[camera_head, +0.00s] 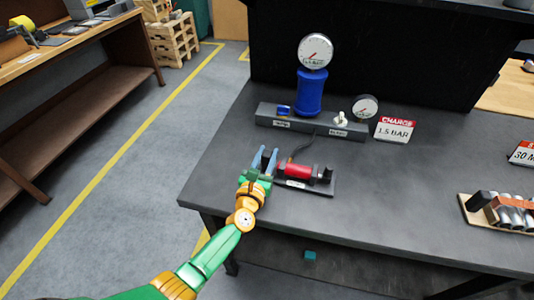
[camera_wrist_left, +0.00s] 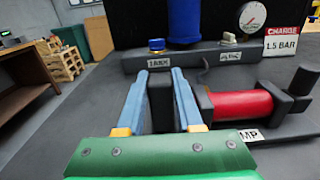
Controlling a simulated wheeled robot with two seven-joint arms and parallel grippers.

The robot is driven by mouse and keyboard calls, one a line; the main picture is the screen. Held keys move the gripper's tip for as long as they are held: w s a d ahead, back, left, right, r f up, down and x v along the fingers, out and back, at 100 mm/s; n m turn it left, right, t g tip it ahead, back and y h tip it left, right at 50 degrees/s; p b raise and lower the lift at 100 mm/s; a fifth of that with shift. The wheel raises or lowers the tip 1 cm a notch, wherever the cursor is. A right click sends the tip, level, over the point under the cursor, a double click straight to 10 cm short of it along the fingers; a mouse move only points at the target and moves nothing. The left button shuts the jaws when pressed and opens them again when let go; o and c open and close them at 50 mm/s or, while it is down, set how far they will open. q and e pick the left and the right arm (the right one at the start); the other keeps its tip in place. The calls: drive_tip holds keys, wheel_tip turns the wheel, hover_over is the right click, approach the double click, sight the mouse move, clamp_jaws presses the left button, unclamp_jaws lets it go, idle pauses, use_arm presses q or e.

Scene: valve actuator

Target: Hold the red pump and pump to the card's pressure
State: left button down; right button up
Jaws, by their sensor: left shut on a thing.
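The red pump (camera_head: 297,171) lies on a dark base plate near the table's front edge, with black end parts. My left gripper (camera_head: 265,158) is at its left end. In the left wrist view its two blue fingers stand on either side of a black upright block (camera_wrist_left: 160,98) beside the red barrel (camera_wrist_left: 240,105), shut on it. The card (camera_head: 395,130) reads "CHARGE 1.5 BAR". A large round gauge (camera_head: 315,51) tops a blue cylinder (camera_head: 310,92). A smaller gauge (camera_head: 365,106) sits at the bar's right end. My right gripper is not in view.
A grey bar (camera_head: 345,133) behind the pump carries a blue knob (camera_head: 283,110) and a pale knob (camera_head: 341,118). A dark hose (camera_head: 300,148) runs from the pump towards it. A wooden tray (camera_head: 500,229) with metal cylinders lies at the right. The table's front middle is bare.

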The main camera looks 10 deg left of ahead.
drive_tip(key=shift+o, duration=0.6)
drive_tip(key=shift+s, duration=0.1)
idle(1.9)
